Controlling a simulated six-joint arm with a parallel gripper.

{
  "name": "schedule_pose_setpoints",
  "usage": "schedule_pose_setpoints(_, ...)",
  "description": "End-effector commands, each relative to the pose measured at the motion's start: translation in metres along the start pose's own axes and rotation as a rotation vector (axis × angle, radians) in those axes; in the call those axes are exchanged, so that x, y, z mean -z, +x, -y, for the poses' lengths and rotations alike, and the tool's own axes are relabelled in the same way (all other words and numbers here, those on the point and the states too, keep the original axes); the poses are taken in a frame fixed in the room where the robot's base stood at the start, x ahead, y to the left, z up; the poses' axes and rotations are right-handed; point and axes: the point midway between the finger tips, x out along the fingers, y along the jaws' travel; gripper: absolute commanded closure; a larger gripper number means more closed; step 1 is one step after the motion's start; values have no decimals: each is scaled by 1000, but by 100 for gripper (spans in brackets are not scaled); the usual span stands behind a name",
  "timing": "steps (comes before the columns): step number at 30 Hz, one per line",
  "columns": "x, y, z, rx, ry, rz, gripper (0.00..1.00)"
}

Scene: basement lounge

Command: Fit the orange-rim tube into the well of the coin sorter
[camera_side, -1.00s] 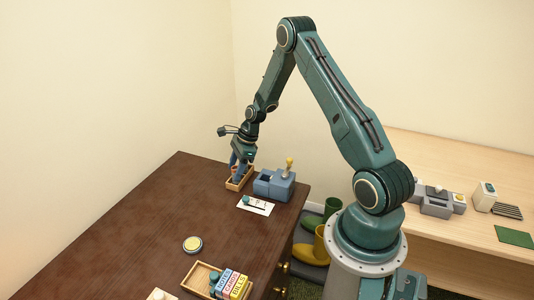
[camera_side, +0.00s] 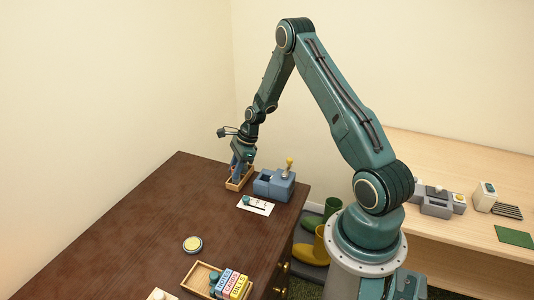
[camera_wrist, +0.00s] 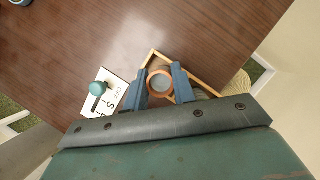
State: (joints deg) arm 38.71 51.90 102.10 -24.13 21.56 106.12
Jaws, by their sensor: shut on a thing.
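My gripper (camera_side: 240,174) is low over a small wooden tray (camera_side: 230,187) near the back of the dark table. In the wrist view its two blue fingers (camera_wrist: 160,88) are shut on the orange-rim tube (camera_wrist: 160,72), one on each side. The tube's round open end faces the camera, and the tray's edge (camera_wrist: 205,79) shows around it. I cannot tell whether the tube still touches the tray floor. The blue-grey coin sorter (camera_side: 277,186), with a yellow-knobbed lever, stands just right of the tray. A dark opening shows in its top.
A white card (camera_side: 262,207) with a teal-knobbed thing on it lies in front of the sorter. A round yellow-topped tin (camera_side: 193,245) and a wooden tray (camera_side: 199,277) with coloured boxes (camera_side: 231,283) are nearer the front. The table's middle is clear.

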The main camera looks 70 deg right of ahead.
Motion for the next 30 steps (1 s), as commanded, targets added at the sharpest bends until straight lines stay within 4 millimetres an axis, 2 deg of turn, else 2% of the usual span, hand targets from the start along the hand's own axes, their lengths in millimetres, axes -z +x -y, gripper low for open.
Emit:
schedule_pose_setpoints(8,-2,-4,0,1,0,0,96)
schedule_pose_setpoints(14,-8,-18,1,3,-1,1,96)
schedule_pose_setpoints(20,-19,-46,1,4,-2,1,96)
schedule_pose_setpoints(30,-47,-113,1,5,-2,1,96)
